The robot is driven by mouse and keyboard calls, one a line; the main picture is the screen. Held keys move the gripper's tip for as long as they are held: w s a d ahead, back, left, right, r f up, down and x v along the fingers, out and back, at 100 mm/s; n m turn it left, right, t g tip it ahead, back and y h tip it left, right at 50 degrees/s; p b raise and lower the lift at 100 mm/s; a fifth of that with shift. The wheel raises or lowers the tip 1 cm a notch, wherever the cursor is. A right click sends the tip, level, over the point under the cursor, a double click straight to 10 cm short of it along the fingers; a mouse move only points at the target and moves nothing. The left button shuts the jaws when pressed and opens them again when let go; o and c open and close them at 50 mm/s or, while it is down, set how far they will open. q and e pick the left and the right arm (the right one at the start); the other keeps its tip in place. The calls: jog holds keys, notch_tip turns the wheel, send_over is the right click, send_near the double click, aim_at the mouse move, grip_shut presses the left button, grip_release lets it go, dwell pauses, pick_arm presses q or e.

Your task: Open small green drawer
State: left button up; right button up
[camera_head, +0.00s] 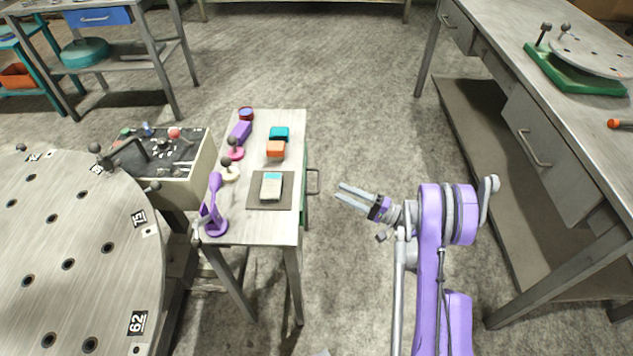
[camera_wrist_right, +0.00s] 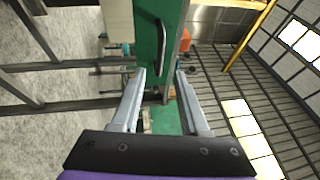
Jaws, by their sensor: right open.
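The small green drawer (camera_head: 306,206) is on the right side of the small table, shut as far as I can see, with a grey bar handle (camera_head: 313,182) sticking out. In the right wrist view the green drawer front (camera_wrist_right: 146,40) and its dark handle (camera_wrist_right: 161,47) are ahead of the fingers. My right gripper (camera_head: 354,196) is open and empty, a short way to the right of the handle and pointing at it, apart from it. In the right wrist view its two fingers (camera_wrist_right: 160,95) are spread below the handle. My left gripper is not in view.
The small table (camera_head: 255,232) holds a purple stand (camera_head: 214,210), a dark mat with a small box, and several small items. A round metal table (camera_head: 80,260) stands at left. A long workbench (camera_head: 560,150) stands at right. The floor between is clear.

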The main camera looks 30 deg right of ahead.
aim_at(319, 180)
jog(key=x, duration=0.9)
jog(key=shift+f, duration=0.1)
grip_shut()
jog(key=shift+s+d, duration=0.1)
dwell(1.0)
